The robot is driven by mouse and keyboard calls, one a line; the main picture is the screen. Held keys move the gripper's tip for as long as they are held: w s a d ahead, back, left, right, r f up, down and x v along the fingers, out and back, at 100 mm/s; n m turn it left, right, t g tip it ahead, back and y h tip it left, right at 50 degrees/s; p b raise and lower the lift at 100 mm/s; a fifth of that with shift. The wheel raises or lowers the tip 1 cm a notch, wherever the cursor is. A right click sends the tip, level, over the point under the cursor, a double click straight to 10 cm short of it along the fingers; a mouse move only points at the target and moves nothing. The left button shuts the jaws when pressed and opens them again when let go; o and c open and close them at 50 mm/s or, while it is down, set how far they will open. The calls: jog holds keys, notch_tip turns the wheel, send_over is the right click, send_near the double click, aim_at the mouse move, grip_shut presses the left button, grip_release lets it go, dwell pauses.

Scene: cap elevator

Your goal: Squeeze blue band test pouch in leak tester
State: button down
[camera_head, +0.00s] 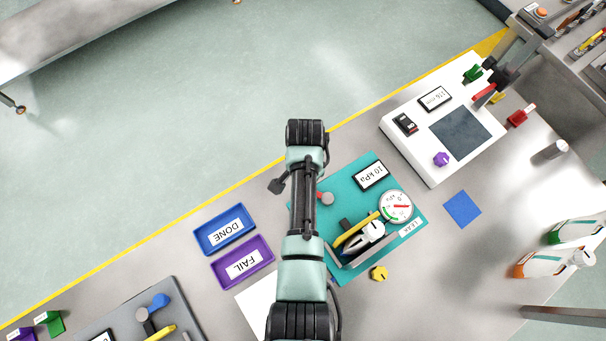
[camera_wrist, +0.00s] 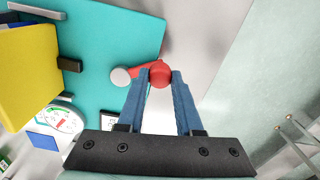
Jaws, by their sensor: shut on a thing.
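The leak tester (camera_head: 340,178) is a teal plate with a round gauge (camera_head: 397,206), a "10 kPa" label and a yellow press plate (camera_head: 357,230). In the wrist view the teal plate (camera_wrist: 100,35), the yellow plate (camera_wrist: 25,75) and the gauge (camera_wrist: 62,120) show at left. A lever with a red knob (camera_wrist: 162,75) and a grey-white pivot (camera_wrist: 121,76) sits near the plate's edge. My gripper (camera_wrist: 160,72) is shut on the red knob. In the head view my arm hides the gripper, and the pivot (camera_head: 327,199) shows beside it. I cannot make out a blue band pouch.
Blue DONE tray (camera_head: 201,241) and purple FAIL tray (camera_head: 217,275) lie left of my arm. A white device (camera_head: 423,169) with a dark pad stands at right. Bottles (camera_head: 541,263) stand far right.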

jog(key=shift+w+d+r+m, duration=0.1)
jog(key=shift+w+m, duration=0.15)
jog(key=shift+m, duration=0.05)
jog(key=c, duration=0.6)
grip_release()
jog(key=shift+o, duration=0.2)
notch_tip(320, 180, up, 13)
jog(key=shift+b, duration=0.35)
